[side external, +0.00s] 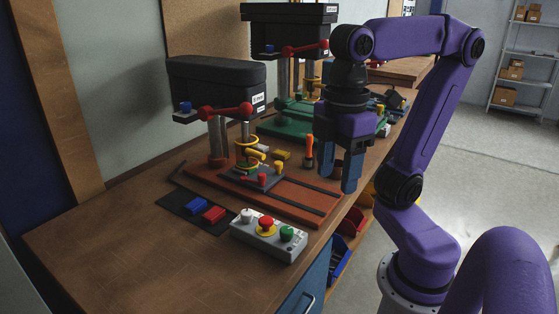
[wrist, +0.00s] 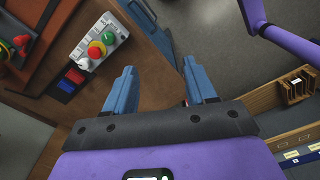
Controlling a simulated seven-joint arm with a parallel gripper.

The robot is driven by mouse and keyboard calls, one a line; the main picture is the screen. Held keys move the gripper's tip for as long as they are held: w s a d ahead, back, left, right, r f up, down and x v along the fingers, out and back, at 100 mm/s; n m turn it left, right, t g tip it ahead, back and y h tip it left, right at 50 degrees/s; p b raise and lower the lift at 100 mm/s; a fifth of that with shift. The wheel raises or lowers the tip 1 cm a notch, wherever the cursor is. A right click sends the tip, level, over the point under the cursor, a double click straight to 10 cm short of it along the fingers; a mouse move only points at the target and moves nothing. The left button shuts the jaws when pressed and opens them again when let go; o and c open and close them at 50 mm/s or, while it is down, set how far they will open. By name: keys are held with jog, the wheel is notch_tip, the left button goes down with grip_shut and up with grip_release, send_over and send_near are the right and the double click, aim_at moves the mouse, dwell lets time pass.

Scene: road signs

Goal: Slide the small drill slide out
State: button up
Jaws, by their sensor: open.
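The small drill (side external: 216,85) stands on the bench with a black head, a red lever and an orange-red base (side external: 300,205). Two dark rails run along this base. A dark slide plate (side external: 238,178) with red and yellow knobs sits on the rails, below the drill head. My gripper (side external: 346,188) points down, open and empty, to the right of the slide plate and apart from it. In the wrist view my open fingers (wrist: 160,66) have nothing between them. Part of the base (wrist: 45,30) shows at upper left there.
A grey button box (side external: 268,236) and a black mat (side external: 176,203) with blue and red blocks lie in front of the base. A larger drill (side external: 288,20) on a green base stands behind. An orange-handled tool (side external: 309,148) stands near the base. The bench's front left is clear.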

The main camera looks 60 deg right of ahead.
jog(key=w+d+r+m+y, duration=0.1)
jog(key=w+d, duration=0.1)
jog(key=w, duration=1.1)
jog(key=w+d+m+y, duration=0.1)
jog(key=w+d, duration=0.8)
jog(key=w, duration=0.1)
jog(key=w+d+f+m+t, duration=0.1)
jog(key=w+d+t, duration=0.1)
jog(key=d, duration=1)
jog(key=w+d+f+t, duration=0.1)
jog(key=d, duration=1.1)
send_near(279, 163)
jog(key=shift+y, duration=0.4)
jog(key=x, duration=0.8)
jog(key=shift+w+d+f, duration=0.2)
jog(key=shift+d+f, duration=0.1)
jog(key=shift+f, duration=0.15)
